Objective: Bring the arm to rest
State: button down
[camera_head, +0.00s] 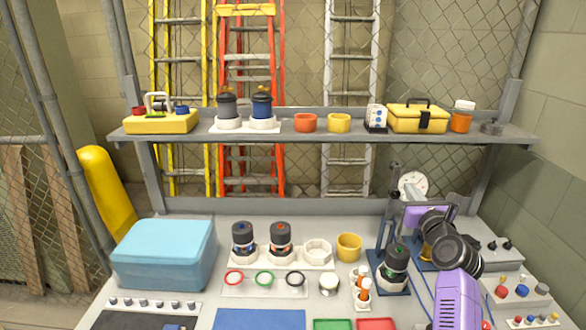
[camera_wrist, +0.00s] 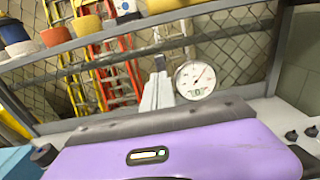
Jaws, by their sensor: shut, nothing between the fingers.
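My arm reaches in from the lower right in the head camera view, with a purple link (camera_head: 458,300) and a dark round wrist joint (camera_head: 450,248). My gripper (camera_wrist: 159,78) shows in the wrist view as pale fingers standing together beyond its purple body. It is shut and empty. In the head camera view the fingers are mostly hidden behind the wrist. The gripper is over the right side of the bench, close to a white dial gauge (camera_head: 413,185). The gauge shows just right of the fingers in the wrist view (camera_wrist: 195,80).
A dark stand (camera_head: 387,215) holding a thruster (camera_head: 396,265) is just left of my wrist. The shelf (camera_head: 340,137) crosses behind, carrying toolboxes and cups. A blue case (camera_head: 165,255) is at left. A control panel (camera_head: 520,290) with knobs is at right.

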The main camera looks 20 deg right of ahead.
notch_tip(320, 180, up, 4)
jog(key=s+d+n+h, duration=0.1)
jog(key=s+n+h, duration=0.1)
jog(key=n, duration=0.5)
jog(key=s+a+f+n+g+y+b, duration=0.1)
jog(key=s+a+f+n, duration=0.6)
jog(key=s, duration=1)
jog(key=s+a+f+n+y+b, duration=0.3)
jog(key=s+a+f+n, duration=0.5)
jog(key=s+a+n, duration=0.5)
jog(key=s+a+f+n+g+y+b, duration=0.1)
jog(key=s+a+f+n+y+b, duration=0.2)
jog(key=s, duration=1.8)
jog(key=a+f+n, duration=0.4)
jog(key=a+n, duration=0.3)
jog(key=n, duration=0.2)
jog(key=shift+s+f+g, duration=0.25)
jog(key=shift+s+g, duration=0.05)
jog(key=shift+s, duration=0.05)
